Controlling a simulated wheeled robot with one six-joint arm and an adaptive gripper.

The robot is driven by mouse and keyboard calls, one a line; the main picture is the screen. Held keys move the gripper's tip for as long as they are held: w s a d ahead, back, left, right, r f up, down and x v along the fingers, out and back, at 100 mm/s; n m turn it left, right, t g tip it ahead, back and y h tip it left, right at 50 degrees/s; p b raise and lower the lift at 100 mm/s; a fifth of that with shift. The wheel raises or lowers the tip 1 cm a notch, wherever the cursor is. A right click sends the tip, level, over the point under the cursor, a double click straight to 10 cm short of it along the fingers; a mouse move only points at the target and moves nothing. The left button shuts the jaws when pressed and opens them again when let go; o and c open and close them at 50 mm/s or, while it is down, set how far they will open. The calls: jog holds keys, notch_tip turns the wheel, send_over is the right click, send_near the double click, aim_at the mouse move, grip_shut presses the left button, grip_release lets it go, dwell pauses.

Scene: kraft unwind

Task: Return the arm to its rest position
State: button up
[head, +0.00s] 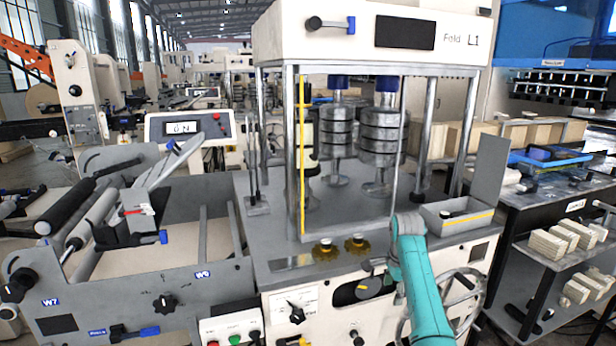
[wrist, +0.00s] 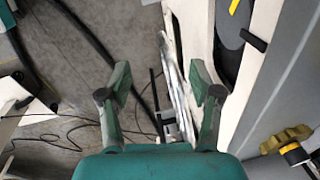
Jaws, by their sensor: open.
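My teal arm (head: 424,285) rises from the bottom of the head view, in front of the right part of the Fold L1 machine's front panel. Its upper end bends over near the machine's table edge. In the wrist view my gripper (wrist: 161,92) is open, with its two green fingers well apart and nothing between them. Beyond the fingers are the grey floor and the machine's pale front side. In the head view I cannot make out the fingertips clearly.
A handwheel (head: 466,300) is right of the arm. An open grey box (head: 458,222) sits behind it. Cables (wrist: 60,138) lie on the floor.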

jog(key=s+a+f+n+t, duration=0.15)
jog(key=s+f, duration=0.45)
jog(key=f, duration=0.6)
jog(key=s+a+f+n+t, duration=0.1)
jog(key=s+f+n+t, duration=0.15)
jog(key=s+f, duration=0.7)
jog(key=s+a+f+n+t, duration=0.2)
jog(key=s+f+n, duration=0.2)
jog(key=s+f, duration=0.9)
jog(key=s+r+n+t, duration=0.2)
jog(key=s+r, duration=0.2)
jog(key=s, duration=0.8)
jog(key=s+r+n+t, duration=0.15)
jog(key=s+r, duration=0.25)
jog(key=s, duration=0.8)
jog(key=s+r+n+t, duration=0.1)
jog(key=s+r+n, duration=0.1)
jog(key=s+r, duration=0.6)
jog(key=s+a+r+n+t, duration=0.1)
jog(key=s+r+n+t, duration=0.1)
jog(key=s+r, duration=0.6)
notch_tip(320, 180, up, 7)
jog(key=shift+a+r+n, duration=0.1)
jog(key=shift+a+n, duration=0.15)
jog(key=shift+n, duration=0.1)
jog(key=shift+w+t, duration=0.1)
jog(key=shift+t, duration=0.15)
